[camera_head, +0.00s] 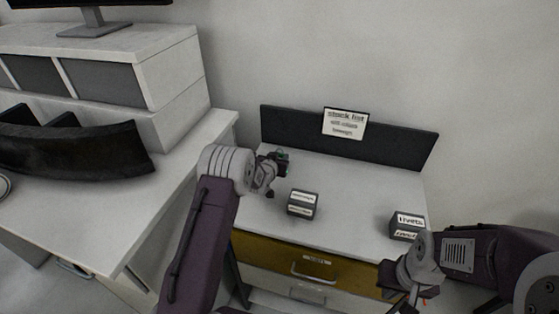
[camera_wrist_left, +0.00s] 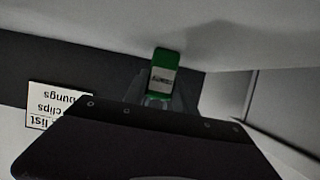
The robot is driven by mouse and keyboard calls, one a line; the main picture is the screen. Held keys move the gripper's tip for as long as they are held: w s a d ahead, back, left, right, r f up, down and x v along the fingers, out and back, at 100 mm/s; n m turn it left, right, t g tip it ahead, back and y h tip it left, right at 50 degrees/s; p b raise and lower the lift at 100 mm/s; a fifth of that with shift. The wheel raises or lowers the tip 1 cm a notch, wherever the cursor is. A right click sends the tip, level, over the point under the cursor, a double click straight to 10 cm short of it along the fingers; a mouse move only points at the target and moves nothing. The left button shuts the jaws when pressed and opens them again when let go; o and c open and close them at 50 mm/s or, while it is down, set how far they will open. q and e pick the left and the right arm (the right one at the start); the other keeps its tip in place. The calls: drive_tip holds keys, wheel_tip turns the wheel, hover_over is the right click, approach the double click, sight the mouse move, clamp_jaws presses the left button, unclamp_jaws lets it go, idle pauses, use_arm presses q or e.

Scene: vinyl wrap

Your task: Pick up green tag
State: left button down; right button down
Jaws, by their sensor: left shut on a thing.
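The green tag (camera_wrist_left: 163,72) shows in the left wrist view, with a white label on its face. My left gripper (camera_wrist_left: 157,100) is shut on it, and the tag sticks up past the fingertips. In the head view my left gripper (camera_head: 278,160) is above the left part of the small white desk, and only a little green shows there. My right gripper (camera_head: 412,296) is at the lower right, in front of the desk's drawers. Its fingers are too small and dark to tell whether they are open.
Two dark labelled boxes, one in the middle (camera_head: 302,204) and one at the right (camera_head: 407,226), stand on the white desk (camera_head: 360,185). A sign (camera_head: 345,123) leans on the dark back panel (camera_head: 400,143). A yellow drawer (camera_head: 290,261) is below. A larger desk (camera_head: 90,215) stands left.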

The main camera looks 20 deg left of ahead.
sight(282, 155)
use_arm(q)
drive_tip(key=shift+r, duration=0.35)
drive_tip(key=r, duration=0.2)
drive_tip(key=d+r+b, duration=0.1)
drive_tip(key=shift+s+r, duration=0.2)
drive_tip(key=shift+r, duration=0.2)
drive_tip(key=s+d+r, duration=0.4)
drive_tip(key=d+r, duration=0.2)
drive_tip(key=d, duration=0.3)
drive_tip(key=shift+s+d+r, duration=0.2)
drive_tip(key=shift+d, duration=0.15)
drive_tip(key=shift+r, duration=0.1)
